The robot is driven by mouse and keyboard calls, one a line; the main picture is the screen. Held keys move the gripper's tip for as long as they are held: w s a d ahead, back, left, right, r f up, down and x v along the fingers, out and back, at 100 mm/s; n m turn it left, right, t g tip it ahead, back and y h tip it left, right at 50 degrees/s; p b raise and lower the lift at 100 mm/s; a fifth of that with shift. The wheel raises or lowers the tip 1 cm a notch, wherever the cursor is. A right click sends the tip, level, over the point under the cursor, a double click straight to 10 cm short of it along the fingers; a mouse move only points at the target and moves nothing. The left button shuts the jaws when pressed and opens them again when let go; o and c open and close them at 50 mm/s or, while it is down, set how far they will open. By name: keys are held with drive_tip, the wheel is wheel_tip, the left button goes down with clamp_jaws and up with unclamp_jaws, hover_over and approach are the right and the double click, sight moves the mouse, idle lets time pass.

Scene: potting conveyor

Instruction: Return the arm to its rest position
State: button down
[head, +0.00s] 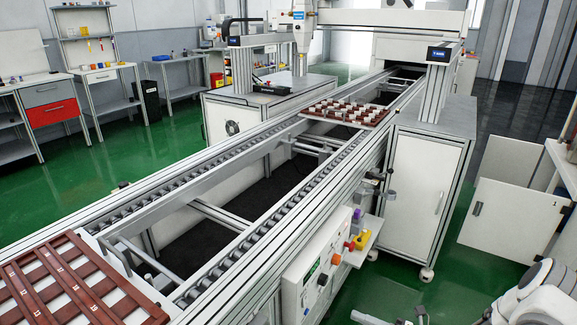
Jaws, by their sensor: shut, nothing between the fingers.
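Part of my white and grey arm (538,297) shows in the lower right corner of the head view, cut off by the frame edge. It is in front of the green floor, to the right of the conveyor and apart from it. Small white and grey parts show at the bottom edge to the left of the arm; I cannot tell what they are. The fingers of my gripper cannot be made out.
A long roller conveyor (225,262) runs from lower left to the back. A brown slatted tray (72,282) lies at its near end; another brown tray (372,117) with several white pieces lies farther along. A white cabinet (415,185) stands right. Green floor is open between it and my arm.

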drive_tip(key=s+a+r+n+g+h, duration=0.4)
drive_tip(key=r+n+g, duration=0.1)
drive_tip(key=r+n, duration=0.55)
drive_tip(key=s+a+r+n+g+h, duration=0.3)
drive_tip(key=r+n+g, duration=0.2)
drive_tip(key=r+n, duration=0.6)
drive_tip(key=s+r+n+t+h, duration=0.6)
drive_tip(key=s+r+n+h, duration=0.5)
drive_tip(key=n, duration=0.9)
wheel_tip(320, 180, up, 22)
drive_tip(key=s+y+p, duration=0.1)
drive_tip(key=y+p, duration=0.1)
drive_tip(key=p, duration=1.7)
drive_tip(key=shift+s+a+f, duration=0.2)
drive_tip(key=shift+a+f, duration=0.05)
drive_tip(key=shift+a, duration=0.1)
drive_tip(key=shift+a, duration=0.15)
